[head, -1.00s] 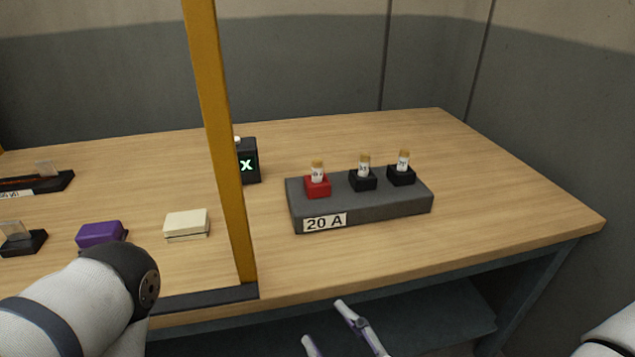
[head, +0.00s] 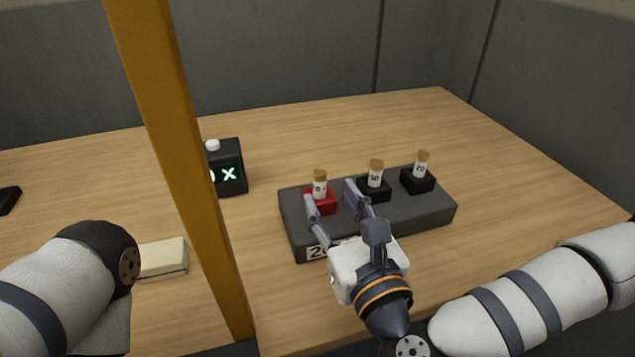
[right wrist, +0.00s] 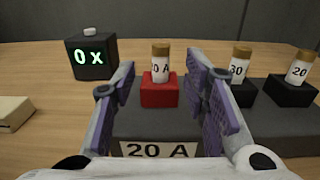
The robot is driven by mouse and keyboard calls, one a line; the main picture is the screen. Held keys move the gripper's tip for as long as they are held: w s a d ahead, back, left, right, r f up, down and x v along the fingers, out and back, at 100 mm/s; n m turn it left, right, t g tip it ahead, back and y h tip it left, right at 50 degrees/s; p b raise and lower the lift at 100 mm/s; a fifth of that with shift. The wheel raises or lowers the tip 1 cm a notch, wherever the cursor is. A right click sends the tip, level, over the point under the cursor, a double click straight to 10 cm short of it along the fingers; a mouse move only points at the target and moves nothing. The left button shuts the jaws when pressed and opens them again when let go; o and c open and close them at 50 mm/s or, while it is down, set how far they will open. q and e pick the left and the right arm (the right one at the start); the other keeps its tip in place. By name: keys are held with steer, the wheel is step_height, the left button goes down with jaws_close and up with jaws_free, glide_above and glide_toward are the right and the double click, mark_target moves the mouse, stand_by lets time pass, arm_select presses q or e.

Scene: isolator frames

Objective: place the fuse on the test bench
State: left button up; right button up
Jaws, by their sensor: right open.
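A grey block (head: 420,211) on the wooden bench carries three upright glass fuses with tan caps. The left fuse (head: 320,184) stands in a red holder (right wrist: 159,91); its label is partly legible as "0 A". The middle fuse (head: 375,173), marked 30, and the right fuse (head: 421,165), marked 20, stand in black holders. The block's front plate (right wrist: 158,149) reads "20 A". My right gripper (head: 331,198) is open, its fingers on either side of the red holder's fuse, seemingly just in front of it and holding nothing. My left gripper is out of view.
A yellow post (head: 175,150) rises left of the block. A black box (head: 229,167) with a green "0 x" display and white top button stands behind. A cream box (head: 163,258) lies left of the post. The wooden top (head: 530,190) right of the block is clear.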

mark_target(322, 183)
steer(key=x, duration=0.6)
steer(key=shift+w+f, duration=0.1)
steer(key=shift+w, duration=0.25)
jaws_close()
